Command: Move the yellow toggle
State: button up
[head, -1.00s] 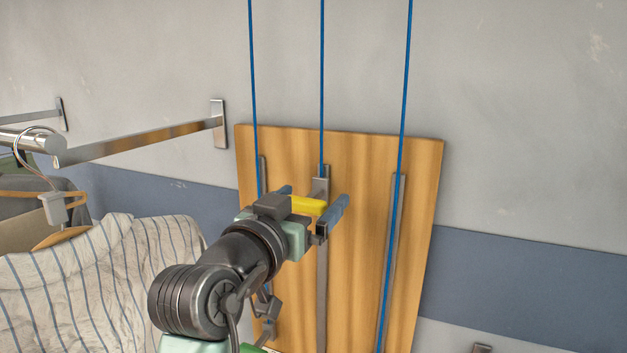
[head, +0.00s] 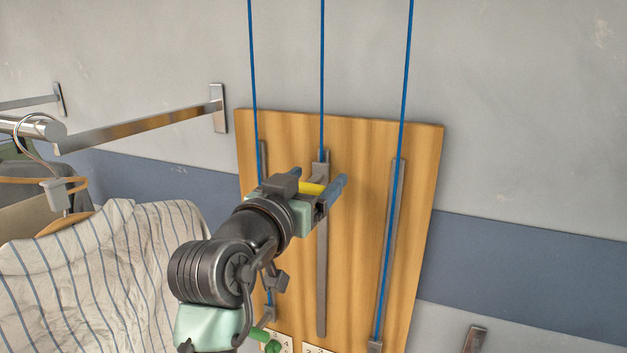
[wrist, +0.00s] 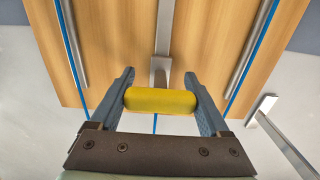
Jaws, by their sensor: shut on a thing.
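The yellow toggle (head: 312,188) sits at the upper part of the middle metal track on a wooden board (head: 362,240). A blue cord runs up from the middle track's top. My gripper (head: 318,184) is at the toggle, with a blue-grey finger at either end of it. In the wrist view the toggle (wrist: 160,101) lies crosswise between the two fingers of my gripper (wrist: 160,98), which are shut on its ends. My gripper hides part of the toggle and track in the head view.
Side tracks with blue cords flank the middle one; the right track (head: 392,235) is clear of my arm. A green handle (head: 268,342) shows low on the board. A striped cloth (head: 110,270) hangs at left, below a metal wall bar (head: 140,132).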

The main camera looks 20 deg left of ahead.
grip_shut()
notch_tip(320, 180, down, 35)
jog(key=b, duration=2.8)
jog(key=o, duration=1.1)
grip_release()
jog(key=shift+f, duration=0.1)
jog(key=shift+o, duration=1.5)
jog(key=shift+r, duration=0.2)
jog(key=shift+r, duration=0.1)
jog(key=s+b, duration=0.2)
jog(key=s, duration=1.1)
jog(key=shift+a, duration=0.2)
